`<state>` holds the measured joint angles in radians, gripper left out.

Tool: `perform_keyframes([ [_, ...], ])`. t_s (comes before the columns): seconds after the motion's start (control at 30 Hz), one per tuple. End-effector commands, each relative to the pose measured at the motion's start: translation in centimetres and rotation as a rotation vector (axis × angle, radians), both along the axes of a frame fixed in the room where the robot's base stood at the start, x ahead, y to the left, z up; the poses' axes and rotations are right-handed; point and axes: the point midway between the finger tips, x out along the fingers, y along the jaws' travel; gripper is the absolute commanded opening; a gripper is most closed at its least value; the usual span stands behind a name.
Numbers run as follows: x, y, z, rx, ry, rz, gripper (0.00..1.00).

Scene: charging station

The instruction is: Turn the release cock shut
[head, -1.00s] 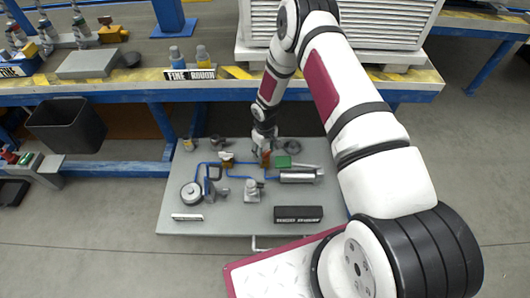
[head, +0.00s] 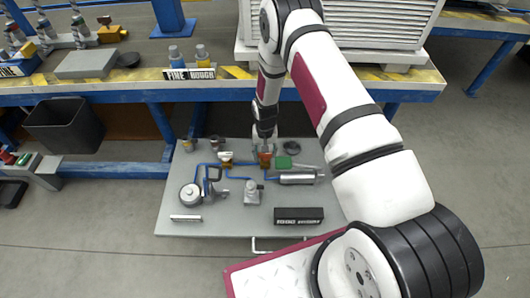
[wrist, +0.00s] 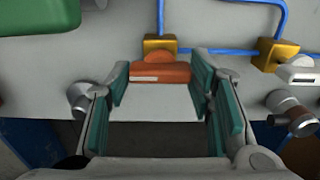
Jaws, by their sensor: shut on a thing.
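The release cock's orange handle (wrist: 160,73) has a pale label and sits on a brass valve body (wrist: 160,46) with blue pipe running from it. In the head view the orange handle (head: 265,154) shows just below my gripper (head: 265,146), over the back middle of the grey board. In the wrist view, my gripper's teal-padded fingers (wrist: 160,82) stand on both sides of the orange handle, shut on it. The handle lies crosswise between the pads. The exact contact at the fingertips is hard to see.
A second brass valve (wrist: 275,56) with a white handle is close on the right in the wrist view. A green block (head: 284,161) and a metal cylinder (head: 298,178) are close by on the board. A black box (head: 298,215) lies at the front. The workbench edge (head: 120,92) is behind.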

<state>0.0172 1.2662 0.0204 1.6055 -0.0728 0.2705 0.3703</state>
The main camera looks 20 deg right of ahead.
Motion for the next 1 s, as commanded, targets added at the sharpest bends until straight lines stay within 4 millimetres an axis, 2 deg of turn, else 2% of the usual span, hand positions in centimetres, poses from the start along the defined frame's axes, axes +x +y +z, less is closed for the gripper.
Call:
perform_keyframes([
  [0.5,0.03,0.00,-0.01,0.001,-0.001,-0.021,0.20],
  [0.53,0.03,-0.01,-0.01,0.001,-0.001,-0.021,0.53],
  [0.6,0.02,-0.01,-0.01,0.000,-0.001,-0.020,0.68],
  [1.0,0.04,0.00,0.46,0.000,-0.001,-0.018,0.68],
])
